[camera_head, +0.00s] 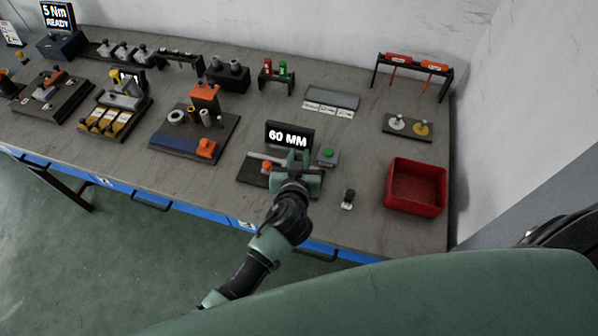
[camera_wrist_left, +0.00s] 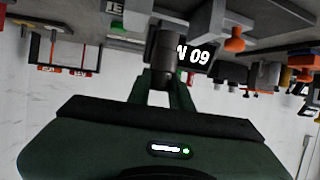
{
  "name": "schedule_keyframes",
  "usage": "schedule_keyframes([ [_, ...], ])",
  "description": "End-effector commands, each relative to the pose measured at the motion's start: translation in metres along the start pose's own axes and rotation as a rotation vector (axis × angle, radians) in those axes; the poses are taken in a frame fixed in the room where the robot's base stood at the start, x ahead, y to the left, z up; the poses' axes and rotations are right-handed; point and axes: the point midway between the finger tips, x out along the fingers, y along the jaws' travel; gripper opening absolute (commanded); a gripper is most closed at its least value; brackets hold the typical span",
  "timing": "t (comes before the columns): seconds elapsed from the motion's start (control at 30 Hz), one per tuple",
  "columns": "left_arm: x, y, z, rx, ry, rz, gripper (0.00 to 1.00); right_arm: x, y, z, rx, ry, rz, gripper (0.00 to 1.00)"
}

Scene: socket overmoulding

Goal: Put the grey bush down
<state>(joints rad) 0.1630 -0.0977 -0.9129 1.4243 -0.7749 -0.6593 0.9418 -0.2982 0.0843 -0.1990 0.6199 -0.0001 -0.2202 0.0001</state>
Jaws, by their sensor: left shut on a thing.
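My left gripper (camera_head: 297,172) is over the right part of the measuring station, just in front of the black "60 MM" display (camera_head: 289,136). In the left wrist view my left gripper (camera_wrist_left: 164,82) is shut on a dark grey cylinder, the grey bush (camera_wrist_left: 163,48). The bush sticks out beyond the fingertips, and the display shows upside down behind it. In the head view the bush is hidden by the gripper, so I cannot tell whether it touches the station. My right gripper is not in view.
The station's dark base (camera_head: 250,173) carries an orange knob (camera_head: 266,167); a green button (camera_head: 328,153) sits beside the display. A small dark piece (camera_head: 348,196) and a red bin (camera_head: 416,187) stand to the right. A fixture plate (camera_head: 165,140) lies left. Bare table separates them.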

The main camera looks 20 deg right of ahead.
Motion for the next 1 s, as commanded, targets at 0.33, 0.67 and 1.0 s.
schedule_keyframes([
  [0.33,0.017,0.000,0.041,0.001,0.001,0.001,0.00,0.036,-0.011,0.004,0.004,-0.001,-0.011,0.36],
  [0.67,0.017,0.001,0.041,-0.001,0.000,0.001,0.00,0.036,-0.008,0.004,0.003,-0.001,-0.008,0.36],
  [1.0,0.017,0.000,0.042,0.000,-0.001,0.001,0.29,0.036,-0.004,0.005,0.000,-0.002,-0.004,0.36],
])
